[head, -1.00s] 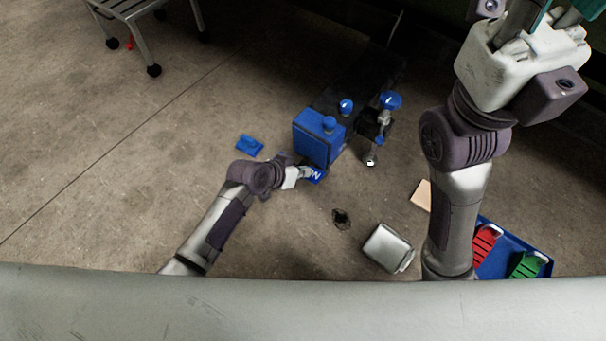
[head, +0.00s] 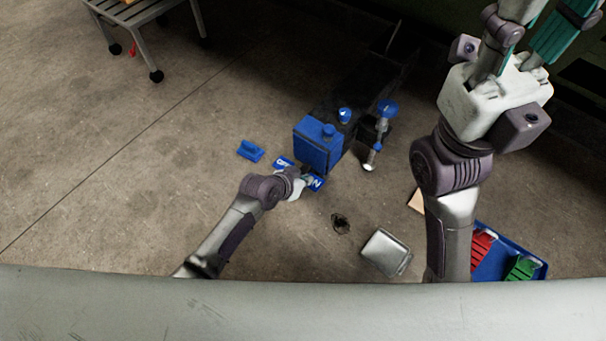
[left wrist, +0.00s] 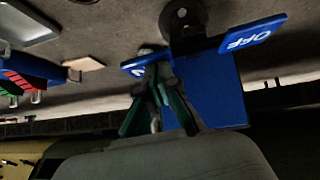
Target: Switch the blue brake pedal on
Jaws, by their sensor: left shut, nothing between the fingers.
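The blue brake pedal shows in the head view as two blue plates in front of a blue box (head: 317,146). One plate reads OFF (head: 283,162); the other, with an N showing, is partly behind my left gripper (head: 307,177). In the left wrist view the OFF plate (left wrist: 253,36) is clear at upper right. The other plate (left wrist: 133,66) is partly covered by the fingertips of my left gripper (left wrist: 156,72), which are shut and empty. They are at this plate; contact cannot be told. My right gripper (head: 540,28) is raised at top right, its visible fingers spread apart, tips cut off.
A loose blue piece (head: 250,150) lies on the floor left of the pedal. A silver case (head: 386,253) and a blue tray (head: 507,285) with red and green pedals lie to the right. A metal stand (head: 386,125) stands behind.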

